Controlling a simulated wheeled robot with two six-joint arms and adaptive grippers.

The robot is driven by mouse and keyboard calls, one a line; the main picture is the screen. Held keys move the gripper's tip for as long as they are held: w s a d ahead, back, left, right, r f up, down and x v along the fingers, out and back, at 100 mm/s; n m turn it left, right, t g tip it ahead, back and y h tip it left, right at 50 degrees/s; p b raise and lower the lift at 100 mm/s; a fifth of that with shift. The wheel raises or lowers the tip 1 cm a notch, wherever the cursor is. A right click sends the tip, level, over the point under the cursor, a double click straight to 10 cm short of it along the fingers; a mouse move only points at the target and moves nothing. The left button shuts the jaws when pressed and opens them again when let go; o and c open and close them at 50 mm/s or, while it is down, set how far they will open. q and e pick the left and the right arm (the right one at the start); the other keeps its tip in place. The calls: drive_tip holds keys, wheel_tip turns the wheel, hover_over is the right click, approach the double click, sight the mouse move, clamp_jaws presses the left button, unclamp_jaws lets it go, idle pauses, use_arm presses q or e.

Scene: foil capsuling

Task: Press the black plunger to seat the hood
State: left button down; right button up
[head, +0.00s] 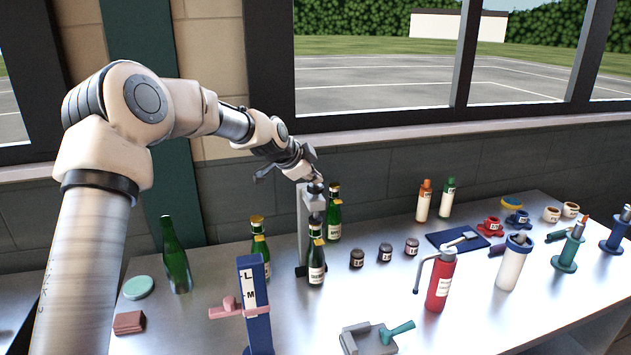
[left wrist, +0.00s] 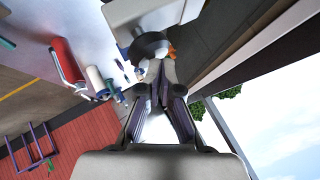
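The black plunger (head: 316,188) sits on top of a grey upright press stand (head: 305,215). A green bottle (head: 316,262) with a pale label stands at the front of the stand, below the plunger. Its top is dark; I cannot tell how the hood sits on it. My left gripper (head: 315,173) is just above the plunger, pointing down. In the left wrist view its fingers (left wrist: 158,82) converge at the tips with nothing held, and the round black plunger (left wrist: 150,42) lies just past them. I cannot tell whether they touch. My right gripper is out of view.
Green bottles (head: 334,218) stand close by on both sides of the stand. A blue gauge post (head: 254,295) is in front. Small dark jars (head: 385,252) and a red extinguisher-like bottle (head: 440,281) are to the right.

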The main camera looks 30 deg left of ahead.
use_arm(q)
drive_tip(key=shift+s+d+f, duration=0.15)
drive_tip(key=shift+f, duration=0.35)
drive_tip(key=shift+r, duration=0.1)
drive_tip(key=shift+w+a+r+p, duration=0.2)
drive_tip(key=shift+r+p, duration=0.3)
drive_tip(key=shift+r, duration=0.3)
drive_tip(key=shift+w+a+r+p, duration=0.15)
drive_tip(key=shift+r+p, duration=0.3)
drive_tip(key=shift+r, duration=0.3)
drive_tip(key=shift+r, duration=0.1)
wheel_tip(320, 180, up, 5)
drive_tip(key=p, duration=0.3)
drive_tip(key=shift+p, duration=0.3)
